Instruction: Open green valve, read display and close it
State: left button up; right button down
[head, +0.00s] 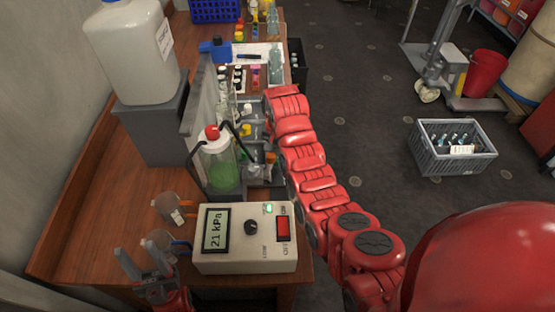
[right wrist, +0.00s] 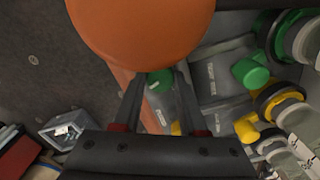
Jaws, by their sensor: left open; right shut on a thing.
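The display box (head: 247,238) stands on the near end of the wooden bench, and its screen (head: 216,229) reads 21 kPa. A green light is lit beside its red switch. My left gripper (head: 135,248) is open and empty, left of the box. My right arm reaches along the bench's right edge to the valve panel; its fingers are not clear in the head view. In the right wrist view my right gripper (right wrist: 158,88) is shut on a green valve knob (right wrist: 160,78). Another green knob (right wrist: 250,72) and a yellow knob (right wrist: 247,128) are to its right.
A bottle of green liquid (head: 222,172) with a red cap stands behind the box. A white canister (head: 135,55) is at the back left. A grey crate (head: 451,150) sits on the open floor at right. A large orange rounded shape covers the wrist view's top.

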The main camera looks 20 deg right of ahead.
jog(key=n, duration=0.7)
jog(key=shift+r, duration=0.1)
jog(key=n, duration=0.6)
jog(key=shift+w+n, duration=0.1)
jog(key=shift+n, duration=0.3)
jog(key=shift+c, duration=2.2)
grip_release()
